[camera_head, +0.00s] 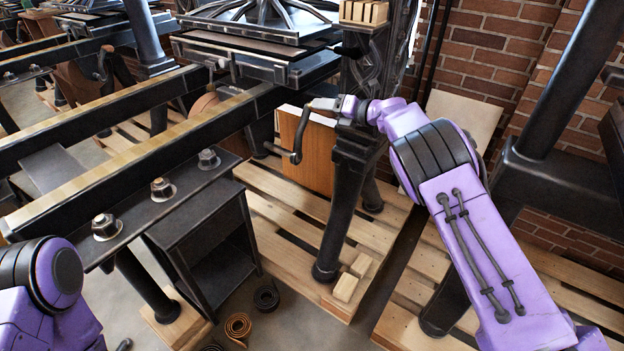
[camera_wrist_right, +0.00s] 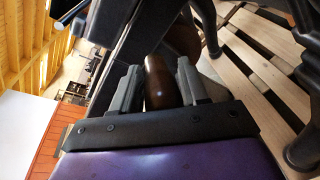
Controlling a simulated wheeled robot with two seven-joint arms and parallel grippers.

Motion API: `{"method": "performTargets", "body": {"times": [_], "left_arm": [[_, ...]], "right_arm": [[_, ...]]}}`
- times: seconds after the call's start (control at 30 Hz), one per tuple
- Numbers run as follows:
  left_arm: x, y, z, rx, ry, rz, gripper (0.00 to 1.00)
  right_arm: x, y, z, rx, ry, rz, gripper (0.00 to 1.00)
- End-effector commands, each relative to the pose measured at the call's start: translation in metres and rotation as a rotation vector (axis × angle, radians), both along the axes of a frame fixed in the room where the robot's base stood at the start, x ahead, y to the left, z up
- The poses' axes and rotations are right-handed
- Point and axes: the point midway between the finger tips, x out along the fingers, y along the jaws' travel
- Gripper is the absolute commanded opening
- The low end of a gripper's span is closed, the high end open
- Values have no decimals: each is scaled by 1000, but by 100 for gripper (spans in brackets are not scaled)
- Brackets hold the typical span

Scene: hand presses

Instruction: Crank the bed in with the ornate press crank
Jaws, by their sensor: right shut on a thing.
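The ornate press (camera_head: 378,70) stands at the back centre, with scrollwork on its dark post. Its crank (camera_head: 297,140) is a dark bent arm hanging at the near side, beside a wooden panel. My right gripper (camera_head: 322,104) reaches in from the right and is shut at the crank's handle. In the right wrist view, the two grey fingers close on both sides of the brown wooden handle (camera_wrist_right: 156,82). The dark bed (camera_head: 262,65) sits on long rails (camera_head: 130,155) that run to the lower left. My left gripper is out of view; only part of that arm shows.
A wooden pallet (camera_head: 385,235) lies under the press, with small wood blocks (camera_head: 346,286) by a leg. A dark open cabinet (camera_head: 205,240) stands below the rails. Another press frame (camera_head: 550,150) is close at the right. A brick wall (camera_head: 490,55) is behind.

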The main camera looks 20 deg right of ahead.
Motion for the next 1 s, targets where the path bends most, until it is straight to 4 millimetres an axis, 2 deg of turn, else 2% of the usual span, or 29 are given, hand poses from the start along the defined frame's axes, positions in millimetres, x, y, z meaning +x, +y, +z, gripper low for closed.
{"method": "performTargets", "body": {"times": [0.07, 0.1, 0.23, 0.53, 1.0], "left_arm": [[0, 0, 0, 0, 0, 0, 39], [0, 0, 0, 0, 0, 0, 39], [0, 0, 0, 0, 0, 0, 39], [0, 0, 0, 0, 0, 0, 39], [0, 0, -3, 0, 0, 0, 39]], "right_arm": [[0, -8, -1, -7, 2, -17, 3], [0, -8, -2, -8, 3, -16, 57], [0, -5, -3, -7, 5, -12, 99], [-3, -4, -3, -5, 6, -5, 100], [-38, -32, 5, -5, 7, -6, 100]]}}
